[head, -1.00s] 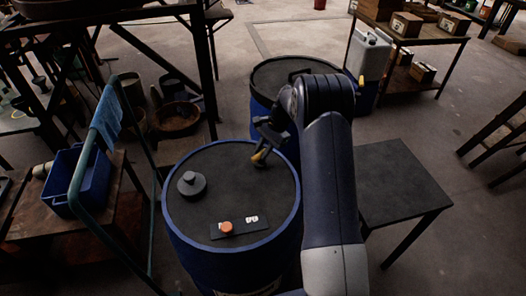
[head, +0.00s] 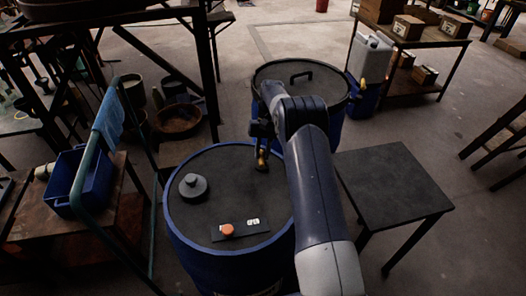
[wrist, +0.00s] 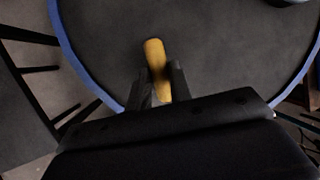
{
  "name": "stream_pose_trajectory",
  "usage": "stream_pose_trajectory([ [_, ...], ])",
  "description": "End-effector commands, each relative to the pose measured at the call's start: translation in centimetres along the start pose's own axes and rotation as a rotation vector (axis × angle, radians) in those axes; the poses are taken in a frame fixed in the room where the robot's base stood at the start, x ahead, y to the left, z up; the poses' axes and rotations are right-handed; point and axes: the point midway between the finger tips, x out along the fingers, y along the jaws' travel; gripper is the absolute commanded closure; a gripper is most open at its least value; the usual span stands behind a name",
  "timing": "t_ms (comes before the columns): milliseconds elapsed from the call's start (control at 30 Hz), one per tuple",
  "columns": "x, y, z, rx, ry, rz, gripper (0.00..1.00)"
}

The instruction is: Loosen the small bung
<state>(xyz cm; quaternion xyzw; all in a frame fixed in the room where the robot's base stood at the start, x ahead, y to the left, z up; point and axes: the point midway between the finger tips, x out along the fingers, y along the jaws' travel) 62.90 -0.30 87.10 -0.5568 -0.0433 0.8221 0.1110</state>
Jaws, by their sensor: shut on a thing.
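My gripper (head: 262,152) is over the back right part of a blue drum's dark top (head: 225,190). It is shut on a yellow, elongated piece (head: 262,163), which also shows between the fingers in the wrist view (wrist: 155,62). The piece is at or just above the drum top. I cannot tell whether it is the small bung's handle or a separate tool, and its lower end is unclear. A grey stepped round plug (head: 193,186) sits at the left of the drum top.
A dark plate with an orange knob (head: 227,230) and white labels lies at the drum's front. A second blue drum with a handled lid (head: 301,78) stands behind. A bare dark table (head: 392,185) is at the right, a green rail (head: 82,165) at the left.

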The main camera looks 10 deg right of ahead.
Motion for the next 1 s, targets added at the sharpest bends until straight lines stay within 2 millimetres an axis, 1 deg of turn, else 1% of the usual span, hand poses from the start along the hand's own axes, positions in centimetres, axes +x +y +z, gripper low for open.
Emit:
stream_pose_trajectory([
  [100,-0.05,-0.06,-0.08,-0.056,-0.010,0.024,1.00],
  [333,-0.07,-0.14,-0.10,-0.121,-0.023,0.051,1.00],
  [867,-0.08,-0.16,-0.10,-0.140,-0.027,0.058,1.00],
  [900,-0.09,-0.16,-0.10,-0.140,-0.027,0.058,0.78],
  [1000,-0.07,-0.16,-0.10,-0.140,-0.027,0.058,0.70],
])
